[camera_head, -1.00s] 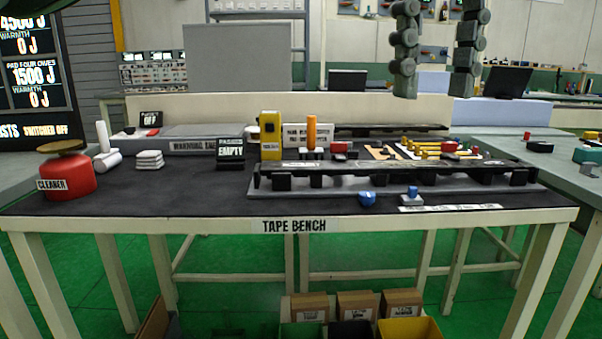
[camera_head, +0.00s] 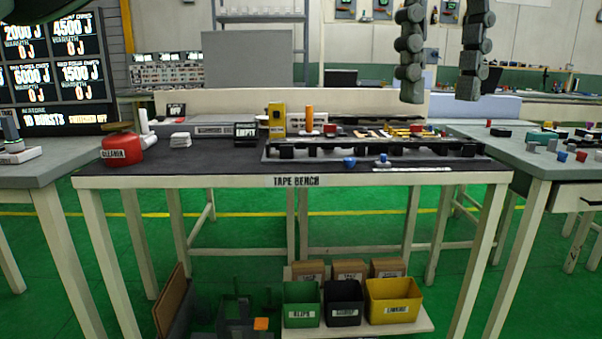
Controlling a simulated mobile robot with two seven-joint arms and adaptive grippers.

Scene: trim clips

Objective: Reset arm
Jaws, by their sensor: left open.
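The tape bench (camera_head: 225,181) stands ahead. On it are a red cleaner can (camera_head: 122,149) at the left, a yellow block (camera_head: 276,119), an orange cylinder (camera_head: 309,118) and a long dark rail (camera_head: 350,150). Blue pieces (camera_head: 349,162) lie along its front edge.
Under the bench are a green bin (camera_head: 302,305), a black bin (camera_head: 343,304) and a yellow bin (camera_head: 394,303). A brown board (camera_head: 171,299) leans beside them. Grey tables flank the bench at left (camera_head: 55,168) and right (camera_head: 535,165). Green floor shows between them.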

